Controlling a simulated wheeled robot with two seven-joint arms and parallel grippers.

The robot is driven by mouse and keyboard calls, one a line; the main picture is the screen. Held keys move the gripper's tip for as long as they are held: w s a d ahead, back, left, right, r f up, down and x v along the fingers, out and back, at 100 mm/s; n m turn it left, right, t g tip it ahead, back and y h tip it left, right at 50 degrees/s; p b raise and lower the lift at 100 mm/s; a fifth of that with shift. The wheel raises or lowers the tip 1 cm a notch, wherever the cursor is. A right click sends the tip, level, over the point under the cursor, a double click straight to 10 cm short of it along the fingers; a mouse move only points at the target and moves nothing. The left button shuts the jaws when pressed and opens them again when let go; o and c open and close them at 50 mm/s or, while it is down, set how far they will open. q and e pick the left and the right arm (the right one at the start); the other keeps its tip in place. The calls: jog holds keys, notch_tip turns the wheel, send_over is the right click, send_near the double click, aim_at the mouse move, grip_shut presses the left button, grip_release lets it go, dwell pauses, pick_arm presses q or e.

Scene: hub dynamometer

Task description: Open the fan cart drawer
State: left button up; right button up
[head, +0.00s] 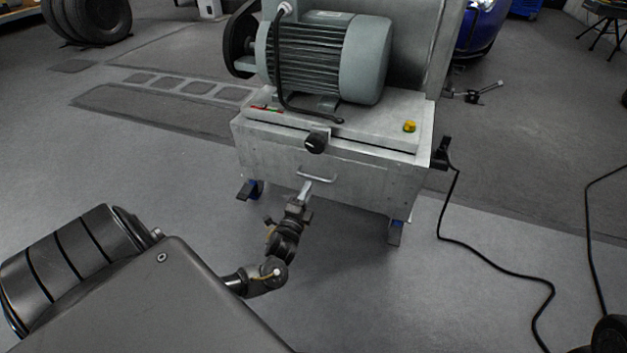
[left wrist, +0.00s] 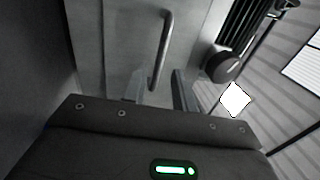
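The fan cart (head: 380,178) is a pale grey metal box on short legs. Its drawer front (head: 275,160) carries a thin bar handle (head: 317,177) and looks flush with the cart. My left gripper (head: 306,190) is at the handle, coming from the front and below. In the left wrist view the handle (left wrist: 164,45) runs upright, with its lower end between the two open fingertips (left wrist: 158,88). I cannot tell whether either finger touches it. My right gripper is not in view.
A grey motor (head: 330,55) sits on top of the cart. A black knob (head: 315,143) juts out above the handle. A yellow button (head: 409,126) is on the top right. A black cable (head: 490,265) trails over the floor at right.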

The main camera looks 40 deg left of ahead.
aim_at(313, 177)
pick_arm(q)
jog(key=b+x, duration=0.2)
jog(key=x, duration=0.4)
grip_shut()
